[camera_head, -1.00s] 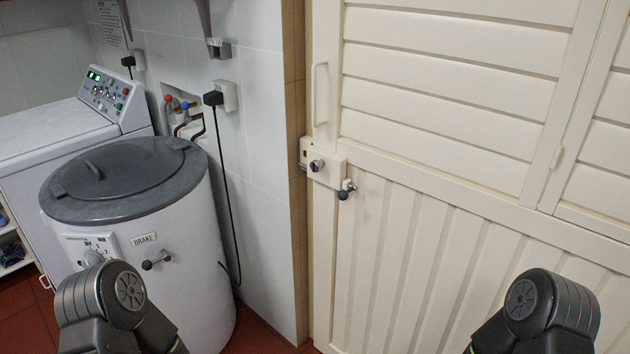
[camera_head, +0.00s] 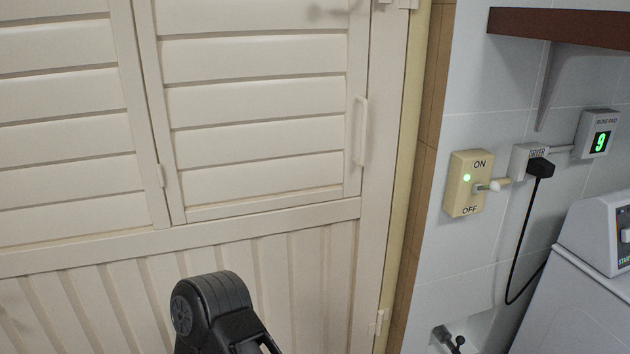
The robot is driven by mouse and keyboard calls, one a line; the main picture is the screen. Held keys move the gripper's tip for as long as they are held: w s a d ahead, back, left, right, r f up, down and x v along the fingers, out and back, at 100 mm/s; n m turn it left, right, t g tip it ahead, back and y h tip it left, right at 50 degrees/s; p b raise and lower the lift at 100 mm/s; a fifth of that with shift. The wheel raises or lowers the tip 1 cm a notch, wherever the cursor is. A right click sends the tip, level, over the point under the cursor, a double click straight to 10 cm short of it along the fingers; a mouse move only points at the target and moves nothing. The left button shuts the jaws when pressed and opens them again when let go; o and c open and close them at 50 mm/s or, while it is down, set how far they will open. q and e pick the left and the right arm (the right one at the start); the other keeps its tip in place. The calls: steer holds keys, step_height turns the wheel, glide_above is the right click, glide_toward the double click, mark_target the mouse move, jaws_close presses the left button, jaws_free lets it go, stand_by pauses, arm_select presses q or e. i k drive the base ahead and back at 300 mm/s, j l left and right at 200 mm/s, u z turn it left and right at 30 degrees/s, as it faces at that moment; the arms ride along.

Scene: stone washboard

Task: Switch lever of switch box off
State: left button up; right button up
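The switch box (camera_head: 461,196) is a cream box on the tiled wall at the right of the head view. It is marked ON at the top and OFF at the bottom, and a green light glows on it. Its lever (camera_head: 492,186) sticks out to the right at about mid height, with a pale knob at its end. One of my arms shows at the bottom centre, in front of the door and well apart from the box. Neither gripper's fingers are in view.
A louvred cream door (camera_head: 255,120) fills the left and middle. A brown shelf (camera_head: 570,26) juts out above. A white machine (camera_head: 575,290) stands lower right.

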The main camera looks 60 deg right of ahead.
mark_target(494, 186)
steer(key=l+z, duration=0.1)
steer(key=z, duration=2.75)
